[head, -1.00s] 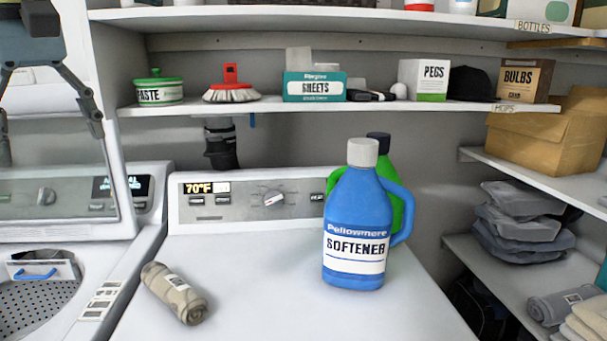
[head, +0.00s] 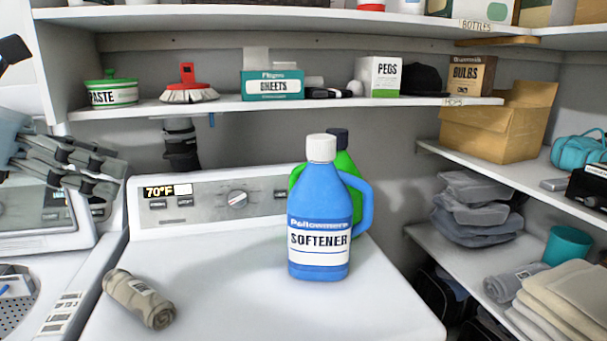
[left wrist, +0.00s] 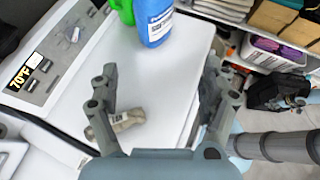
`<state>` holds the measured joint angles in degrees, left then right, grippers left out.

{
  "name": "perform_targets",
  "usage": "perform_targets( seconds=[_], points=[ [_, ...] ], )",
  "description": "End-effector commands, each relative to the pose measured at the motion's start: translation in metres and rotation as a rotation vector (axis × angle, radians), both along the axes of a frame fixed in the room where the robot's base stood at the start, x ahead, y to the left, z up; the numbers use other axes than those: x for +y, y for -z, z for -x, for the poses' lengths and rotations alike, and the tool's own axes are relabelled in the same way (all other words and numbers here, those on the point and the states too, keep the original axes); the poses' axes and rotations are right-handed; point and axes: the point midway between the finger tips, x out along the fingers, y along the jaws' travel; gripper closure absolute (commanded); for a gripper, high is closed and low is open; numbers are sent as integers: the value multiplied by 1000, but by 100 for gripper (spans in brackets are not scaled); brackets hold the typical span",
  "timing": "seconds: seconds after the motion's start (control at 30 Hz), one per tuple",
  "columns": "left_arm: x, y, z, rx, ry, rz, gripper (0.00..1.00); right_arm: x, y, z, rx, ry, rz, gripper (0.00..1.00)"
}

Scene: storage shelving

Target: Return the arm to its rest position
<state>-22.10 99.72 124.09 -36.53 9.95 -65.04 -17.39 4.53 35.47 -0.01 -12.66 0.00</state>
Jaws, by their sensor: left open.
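My left gripper (head: 112,176) is at the left edge of the head view, in the air in front of the left machine. It is open and nothing shows between its fingers. In the left wrist view my left gripper (left wrist: 160,105) has its two fingers spread wide above the white machine top. My right gripper is not in view.
A blue softener bottle (head: 320,215) stands upright on the white machine top (head: 225,290), with a green bottle (head: 346,168) behind it. A rolled beige cloth (head: 138,299) lies at front left. Loaded shelves (head: 400,101) run along the back and right.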

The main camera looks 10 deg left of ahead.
Motion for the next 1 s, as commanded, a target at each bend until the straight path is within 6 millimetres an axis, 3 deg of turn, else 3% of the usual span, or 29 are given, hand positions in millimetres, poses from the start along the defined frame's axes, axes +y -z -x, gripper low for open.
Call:
perform_targets(
  seconds=[0.07, 0.17, 0.33, 0.4, 0.5, 0.7, 0.73, 0.97, 1.0],
  points=[
    [3, 2, -9, 36, -236, 283, 19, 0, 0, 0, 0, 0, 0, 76],
    [24, 10, -16, 109, -558, 643, 19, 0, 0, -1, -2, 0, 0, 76],
    [68, 60, 3, 284, -1109, 1233, 19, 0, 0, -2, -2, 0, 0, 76],
    [80, 92, 23, 371, -1343, 1461, 19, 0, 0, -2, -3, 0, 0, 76],
    [82, 140, 62, 495, -1667, 1746, 19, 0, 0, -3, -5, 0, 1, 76],
    [48, 205, 136, 692, -2185, 2097, 19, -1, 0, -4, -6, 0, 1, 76],
    [41, 212, 146, -700, 2196, -2076, 19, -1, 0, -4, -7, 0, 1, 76],
    [-23, 241, 211, -635, 1943, -1627, 19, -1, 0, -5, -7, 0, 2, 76],
    [-27, 253, 215, -623, 1928, -1585, 19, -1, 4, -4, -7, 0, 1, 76]
  ],
)
